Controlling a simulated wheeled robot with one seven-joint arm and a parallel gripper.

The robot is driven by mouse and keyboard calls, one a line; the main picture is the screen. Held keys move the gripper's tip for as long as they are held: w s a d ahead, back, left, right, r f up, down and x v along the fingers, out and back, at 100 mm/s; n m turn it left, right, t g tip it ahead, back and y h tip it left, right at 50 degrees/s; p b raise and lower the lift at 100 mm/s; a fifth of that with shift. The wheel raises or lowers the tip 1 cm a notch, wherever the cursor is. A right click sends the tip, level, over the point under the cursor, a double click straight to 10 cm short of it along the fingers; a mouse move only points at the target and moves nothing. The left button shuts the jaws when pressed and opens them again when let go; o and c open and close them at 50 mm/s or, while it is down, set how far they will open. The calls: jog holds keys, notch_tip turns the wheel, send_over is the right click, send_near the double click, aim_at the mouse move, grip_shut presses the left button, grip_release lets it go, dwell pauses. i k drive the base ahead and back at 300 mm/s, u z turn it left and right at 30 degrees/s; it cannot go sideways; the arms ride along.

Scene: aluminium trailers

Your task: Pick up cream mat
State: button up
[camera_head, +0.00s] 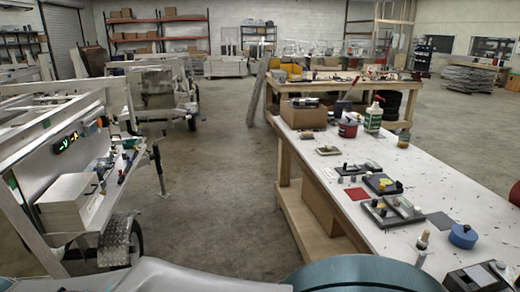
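A small flat cream or beige piece (328,151) lies on the white-topped workbench (455,180), near its left edge toward the far end. It may be the cream mat; it is small in the view and a little dark item seems to lie on it. My gripper is not in view. Pale and teal rounded parts at the bottom edge seem to be my own body.
On the bench stand a cardboard box (303,116), a red can (348,128), a green-and-white bottle (374,117), grey trays with small parts (392,211) and a blue round container (463,236). Trailers (75,165) stand at left. The concrete floor (225,180) between is clear.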

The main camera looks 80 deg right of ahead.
aim_at(327, 151)
jog(key=z, duration=2.55)
jog(key=i, duration=3.4)
jog(key=z, duration=1.5)
